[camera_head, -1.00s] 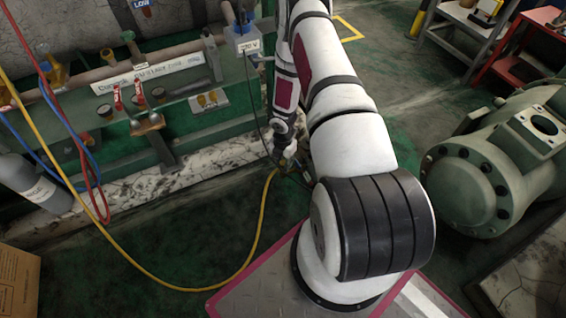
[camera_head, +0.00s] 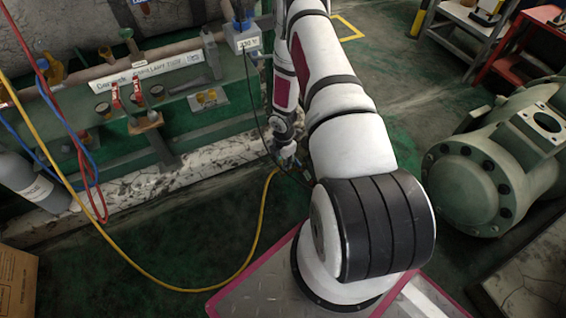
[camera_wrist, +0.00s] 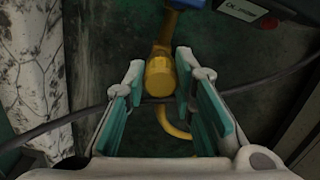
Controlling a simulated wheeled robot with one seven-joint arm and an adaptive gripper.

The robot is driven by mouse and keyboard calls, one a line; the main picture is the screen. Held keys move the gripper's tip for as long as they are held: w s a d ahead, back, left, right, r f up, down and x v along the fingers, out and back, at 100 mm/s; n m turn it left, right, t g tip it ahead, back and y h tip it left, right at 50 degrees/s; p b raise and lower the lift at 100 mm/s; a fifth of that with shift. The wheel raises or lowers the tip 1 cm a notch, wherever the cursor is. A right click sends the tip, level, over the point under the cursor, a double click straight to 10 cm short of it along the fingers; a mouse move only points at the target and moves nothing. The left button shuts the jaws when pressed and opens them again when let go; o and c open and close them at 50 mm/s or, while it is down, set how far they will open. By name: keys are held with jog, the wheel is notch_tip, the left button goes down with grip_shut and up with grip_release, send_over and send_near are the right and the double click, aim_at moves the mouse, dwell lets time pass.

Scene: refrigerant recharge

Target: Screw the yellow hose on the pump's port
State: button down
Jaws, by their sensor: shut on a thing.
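The yellow hose (camera_head: 255,238) runs from the upper left, sags near the floor and rises to my gripper (camera_head: 290,152) in the head view. In the wrist view, its yellow cylindrical end (camera_wrist: 160,76) sits between the fingers of my gripper (camera_wrist: 160,65), which is shut on it. A yellow stem continues beyond this end towards a blue part (camera_wrist: 187,3) at the top edge. A dark body with a white label (camera_wrist: 243,9) is beside it, perhaps the pump. Whether the hose end is seated on a port cannot be told. My arm hides this area in the head view.
A dark cable (camera_wrist: 270,80) crosses behind the fingers. A pipe rack with red-handled valves (camera_head: 137,93) stands at left, with red (camera_head: 82,150) and blue hoses. A grey cylinder (camera_head: 35,183) stands far left. A large green machine (camera_head: 480,175) is at right.

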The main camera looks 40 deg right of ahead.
jog(key=m, duration=0.3)
jog(key=shift+m+b, duration=0.3)
jog(key=shift+b, duration=0.05)
jog(key=shift+f, duration=0.1)
jog(key=shift+m, duration=0.6)
jog(key=shift+m+b, duration=0.35)
jog(key=shift+m, duration=0.85)
jog(key=m, duration=0.2)
jog(key=shift+a+m+b, duration=0.1)
jog(key=shift+m+b, duration=0.25)
jog(key=shift+m, duration=0.05)
jog(key=c, duration=1.3)
grip_release()
jog(key=shift+o, duration=0.3)
